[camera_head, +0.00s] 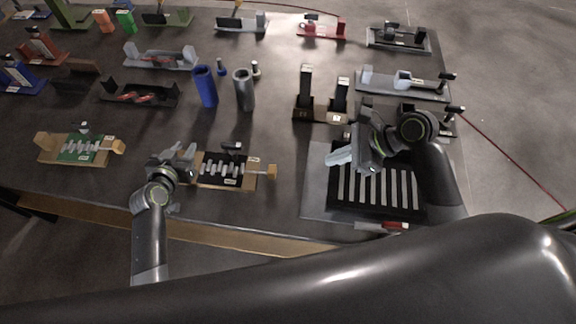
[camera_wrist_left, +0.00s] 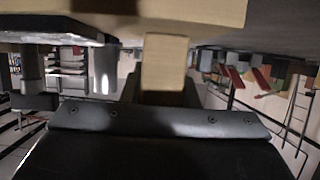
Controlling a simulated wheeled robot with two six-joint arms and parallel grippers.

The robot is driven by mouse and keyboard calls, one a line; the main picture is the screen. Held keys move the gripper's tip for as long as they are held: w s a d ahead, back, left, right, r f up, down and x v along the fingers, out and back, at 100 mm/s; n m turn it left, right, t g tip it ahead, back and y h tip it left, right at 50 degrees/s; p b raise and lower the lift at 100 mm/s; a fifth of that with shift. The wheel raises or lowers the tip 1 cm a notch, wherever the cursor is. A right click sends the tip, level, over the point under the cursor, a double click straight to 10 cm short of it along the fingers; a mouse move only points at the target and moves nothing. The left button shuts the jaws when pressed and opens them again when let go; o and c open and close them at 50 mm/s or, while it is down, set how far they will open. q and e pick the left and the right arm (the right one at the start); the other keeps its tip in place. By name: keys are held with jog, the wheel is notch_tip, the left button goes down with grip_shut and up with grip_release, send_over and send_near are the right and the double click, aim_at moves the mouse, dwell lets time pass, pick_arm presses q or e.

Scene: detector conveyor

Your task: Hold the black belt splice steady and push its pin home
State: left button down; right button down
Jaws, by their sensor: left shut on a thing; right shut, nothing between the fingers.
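The black belt splice (camera_head: 222,171) lies on its wooden base near the front edge of the table, with pale zigzag lacing along its middle. A pin with a tan block-shaped end (camera_head: 272,172) sticks out at its right side. My left gripper (camera_head: 188,157) is at the splice's left end. In the left wrist view, a tan wooden block (camera_wrist_left: 165,62) sits between its fingers, so it is shut on the splice's wooden end. My right gripper (camera_head: 340,157) is shut and empty, to the right of the pin and apart from it, above a black slatted panel.
The black slatted panel (camera_head: 348,188) lies on a grey plate (camera_head: 315,190) at right. A similar green splice (camera_head: 75,149) lies at left. Dark upright blocks (camera_head: 305,90) and blue (camera_head: 205,86) and grey cylinders (camera_head: 244,90) stand behind. Table between pin and plate is clear.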

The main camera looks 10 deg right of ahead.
aim_at(272, 168)
jog(key=shift+a, duration=0.1)
dwell(0.3)
jog(key=x, duration=0.9)
jog(key=shift+s, duration=0.1)
jog(key=a, duration=0.2)
jog(key=w+a, duration=0.1)
jog(key=shift+a+f, duration=0.1)
jog(key=shift+f, duration=0.25)
jog(key=shift+w+a, duration=0.25)
jog(key=shift+a, duration=0.35)
jog(key=shift+w+a, duration=0.25)
jog(key=shift+a, duration=0.55)
jog(key=shift+w+a, duration=0.25)
jog(key=shift+a, duration=0.55)
jog(key=shift+d, duration=0.1)
